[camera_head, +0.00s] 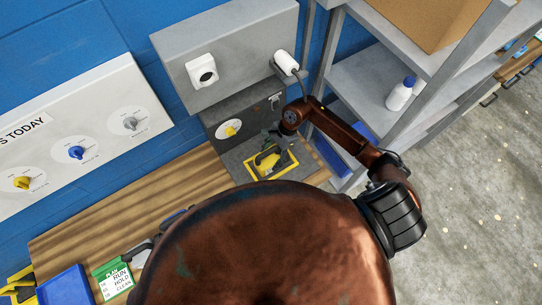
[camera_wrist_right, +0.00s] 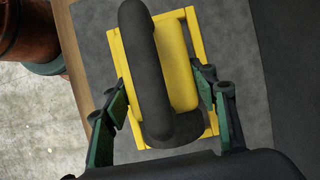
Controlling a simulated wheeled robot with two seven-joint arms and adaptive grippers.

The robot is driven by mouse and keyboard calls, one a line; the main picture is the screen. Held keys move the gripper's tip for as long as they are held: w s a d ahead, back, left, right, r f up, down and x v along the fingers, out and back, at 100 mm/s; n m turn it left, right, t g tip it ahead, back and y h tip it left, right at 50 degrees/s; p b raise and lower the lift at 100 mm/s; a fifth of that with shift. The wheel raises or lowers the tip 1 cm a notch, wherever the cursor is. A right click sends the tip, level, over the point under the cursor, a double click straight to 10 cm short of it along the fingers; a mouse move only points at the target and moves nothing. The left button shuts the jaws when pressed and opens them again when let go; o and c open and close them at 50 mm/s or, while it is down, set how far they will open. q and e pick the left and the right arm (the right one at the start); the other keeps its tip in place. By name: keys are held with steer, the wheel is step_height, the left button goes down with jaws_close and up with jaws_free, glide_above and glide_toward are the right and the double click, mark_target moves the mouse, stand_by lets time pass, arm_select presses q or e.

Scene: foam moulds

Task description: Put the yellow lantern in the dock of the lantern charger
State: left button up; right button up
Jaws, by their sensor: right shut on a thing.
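The yellow lantern (camera_head: 268,161), with a black handle, is at the lantern charger (camera_head: 217,119), a dark grey unit on the wooden bench. In the right wrist view the lantern's yellow body (camera_wrist_right: 178,65) and thick black handle lie within a yellow rectangular outline (camera_wrist_right: 115,55) on a grey surface, which looks like the dock. I cannot tell whether the lantern rests on that surface or is just above it. My right gripper (camera_head: 276,144) is shut on the lantern; its green fingers (camera_wrist_right: 165,112) flank it on both sides. My left gripper is not in view.
The charger has a yellow knob (camera_head: 229,128). A grey wall box (camera_head: 225,60) is above it. A shelf with a white bottle (camera_head: 401,94) stands to the right.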

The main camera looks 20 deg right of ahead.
steer(key=o, duration=1.6)
steer(key=shift+r, duration=0.1)
steer(key=b+v, duration=0.2)
steer(key=v, duration=0.8)
steer(key=shift+w+d+r, duration=0.1)
steer(key=shift+d, duration=0.1)
steer(key=shift+v, duration=0.8)
